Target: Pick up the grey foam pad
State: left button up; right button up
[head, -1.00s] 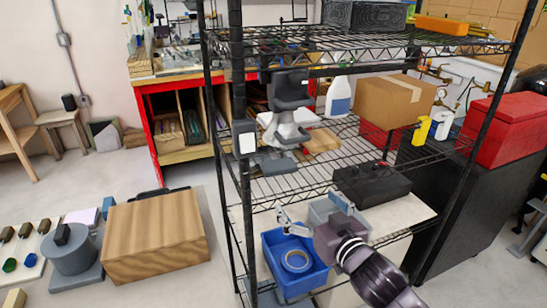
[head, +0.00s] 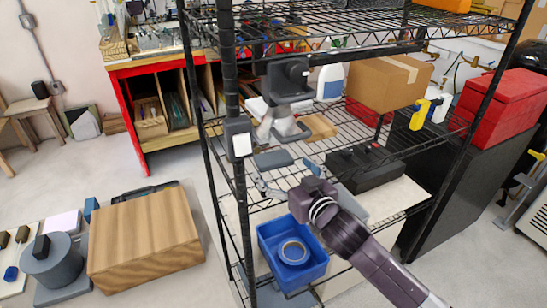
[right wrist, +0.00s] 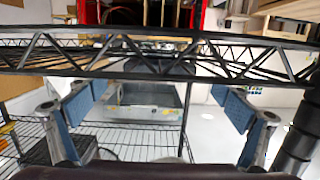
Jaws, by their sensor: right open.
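A flat grey pad, which looks like the grey foam pad (head: 273,159), lies at the near left edge of the middle wire shelf (head: 330,146) in the head view. It is below and in front of a grey instrument (head: 287,88). My right gripper (head: 286,174) is open and empty, just below and right of the pad and apart from it. In the right wrist view my right gripper (right wrist: 159,98) has its blue-padded fingers spread wide. A dark grey flat shape shows between them behind the shelf edge; I cannot tell whether it is the pad. My left gripper is not in view.
The black shelf post (head: 239,170) and wire edge (right wrist: 160,58) are close to my right gripper. A blue bin (head: 300,262) holding a tape roll is below it. A black case (head: 368,168) is to the right. A wooden box (head: 145,240) stands on the floor left.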

aim_at(276, 160)
jog(key=x, duration=0.2)
jog(key=p+x, duration=0.1)
jog(key=shift+w+a+r, duration=0.1)
jog(key=shift+w+r, duration=0.15)
jog(key=shift+w, duration=0.05)
jog(key=shift+w+a+f, duration=0.1)
jog(key=shift+w+f, duration=0.05)
jog(key=shift+w, duration=0.05)
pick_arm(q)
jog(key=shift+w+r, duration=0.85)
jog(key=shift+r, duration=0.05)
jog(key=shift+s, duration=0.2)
pick_arm(e)
jog(key=c, duration=1.1)
